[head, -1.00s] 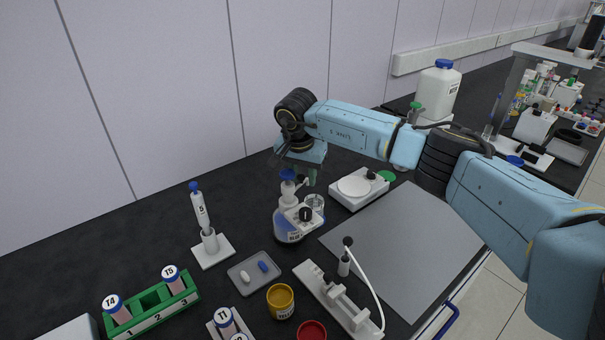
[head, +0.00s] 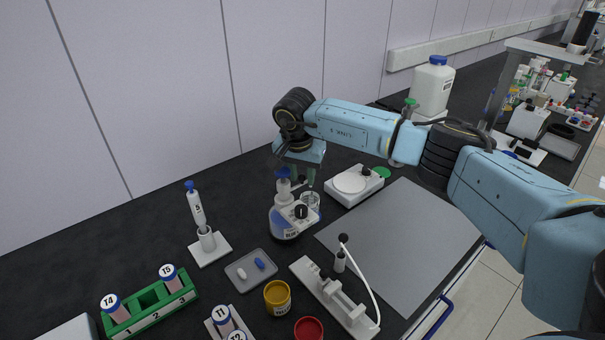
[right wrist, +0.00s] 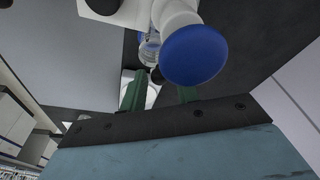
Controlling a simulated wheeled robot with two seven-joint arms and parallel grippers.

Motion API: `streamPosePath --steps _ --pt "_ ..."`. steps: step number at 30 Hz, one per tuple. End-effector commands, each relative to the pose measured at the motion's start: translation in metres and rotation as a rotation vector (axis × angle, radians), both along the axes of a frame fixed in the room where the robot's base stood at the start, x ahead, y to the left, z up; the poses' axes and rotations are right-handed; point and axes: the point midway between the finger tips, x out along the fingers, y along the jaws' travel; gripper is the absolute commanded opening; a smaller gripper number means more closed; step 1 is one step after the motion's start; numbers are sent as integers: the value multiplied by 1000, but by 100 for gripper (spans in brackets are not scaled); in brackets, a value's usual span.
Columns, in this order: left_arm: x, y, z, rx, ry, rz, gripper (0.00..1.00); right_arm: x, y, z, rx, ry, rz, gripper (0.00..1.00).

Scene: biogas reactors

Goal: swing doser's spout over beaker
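The doser (head: 285,220) is a bottle of blue liquid with a white pump head and a blue cap (head: 283,173). It stands upright on the dark bench. The clear glass beaker (head: 311,200) stands just right of it, partly behind a white part with a black knob. My right gripper (head: 300,179) points down at the doser's top, close to the cap. The cap (right wrist: 193,54) and white head are just beyond; contact cannot be told. My left gripper is not in view.

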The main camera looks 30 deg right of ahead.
Motion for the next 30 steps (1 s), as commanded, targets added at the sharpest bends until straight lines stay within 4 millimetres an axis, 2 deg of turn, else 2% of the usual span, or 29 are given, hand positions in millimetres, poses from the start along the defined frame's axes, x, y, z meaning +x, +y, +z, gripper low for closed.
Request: streamPosePath --steps 8,24,30 --pt "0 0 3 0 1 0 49 3 2 6 1 -1 0 31" --pt "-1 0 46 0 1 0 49 3 1 70 -1 -1 -1 31" --pt "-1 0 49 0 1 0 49 2 1 76 0 0 0 31"
